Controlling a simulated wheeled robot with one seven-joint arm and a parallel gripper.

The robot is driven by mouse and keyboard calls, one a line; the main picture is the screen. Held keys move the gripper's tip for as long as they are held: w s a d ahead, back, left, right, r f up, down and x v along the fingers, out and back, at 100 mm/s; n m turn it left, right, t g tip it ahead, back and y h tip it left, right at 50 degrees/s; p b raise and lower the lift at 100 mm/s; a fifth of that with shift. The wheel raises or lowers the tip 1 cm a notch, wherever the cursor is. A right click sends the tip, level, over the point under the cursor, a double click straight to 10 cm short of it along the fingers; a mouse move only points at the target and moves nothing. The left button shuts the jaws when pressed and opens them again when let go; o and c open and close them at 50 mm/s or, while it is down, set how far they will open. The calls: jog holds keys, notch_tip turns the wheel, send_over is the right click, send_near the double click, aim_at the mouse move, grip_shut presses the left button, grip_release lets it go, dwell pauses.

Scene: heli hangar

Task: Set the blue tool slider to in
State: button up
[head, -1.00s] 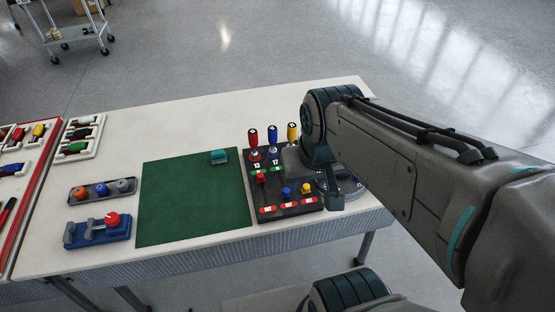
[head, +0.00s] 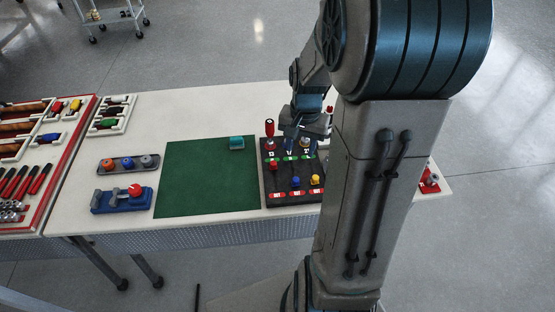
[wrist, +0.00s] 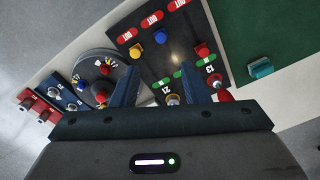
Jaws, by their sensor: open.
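The slider panel (head: 283,201) is a dark board with red, blue and yellow knobs, red labels along its near edge and green labels further back. The blue slider knob (head: 295,181) is in the middle column, close to its red label; it also shows in the wrist view (wrist: 160,37). The red knob (head: 273,166) sits near its green label, and the yellow knob (head: 315,180) near its red one. My gripper (head: 303,140) is open over the far part of the panel, apart from the blue knob. In the wrist view its fingers (wrist: 160,82) straddle the green-label area.
An upright red-handled tool (head: 269,129) stands at the panel's far left. A green mat (head: 205,185) with a teal block (head: 237,142) lies left of the panel. A grey round dial (wrist: 88,68) stands beside the panel. A blue fixture (head: 110,203) stands further left.

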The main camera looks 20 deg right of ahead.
aim_at(296, 180)
jog(key=f, duration=1.4)
jog(key=shift+w+a+f, duration=0.1)
jog(key=shift+w+f, duration=0.05)
jog(key=shift+w, duration=0.1)
grip_shut()
